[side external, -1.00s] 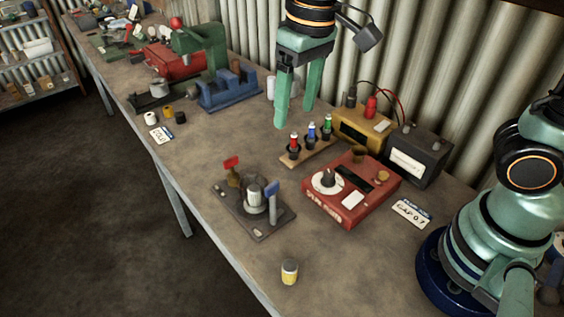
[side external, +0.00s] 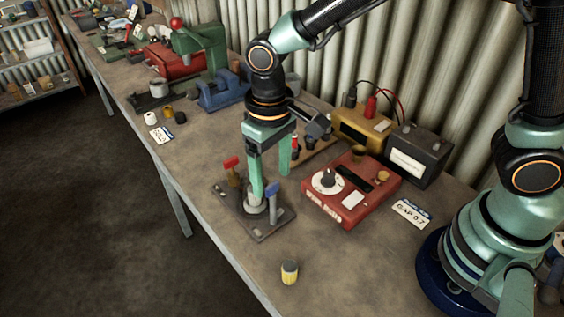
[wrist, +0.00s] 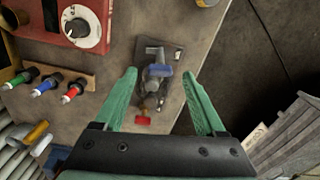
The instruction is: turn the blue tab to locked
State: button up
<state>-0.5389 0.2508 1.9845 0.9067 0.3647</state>
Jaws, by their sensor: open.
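The blue tab (side external: 271,188) stands on a grey upright at the right side of a dark base plate (side external: 262,236). A red tab (side external: 231,163) stands on a brass-coloured post at the plate's left. My gripper (side external: 271,185) is open and empty, pointing down over the plate. One finger partly hides the pale cylinder in the middle. In the wrist view the blue tab (wrist: 159,71) appears between my fingertips (wrist: 158,72), and the red tab (wrist: 143,120) shows nearer my palm. I cannot tell how high the fingertips are above the blue tab.
A red box with a dial (side external: 352,190) stands close to the plate's right. A wooden rack (side external: 318,150) with coloured plugs is behind, partly hidden by my gripper. The bench between pot and plate is clear.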

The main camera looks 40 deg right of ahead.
jog(key=shift+f, duration=1)
grip_shut()
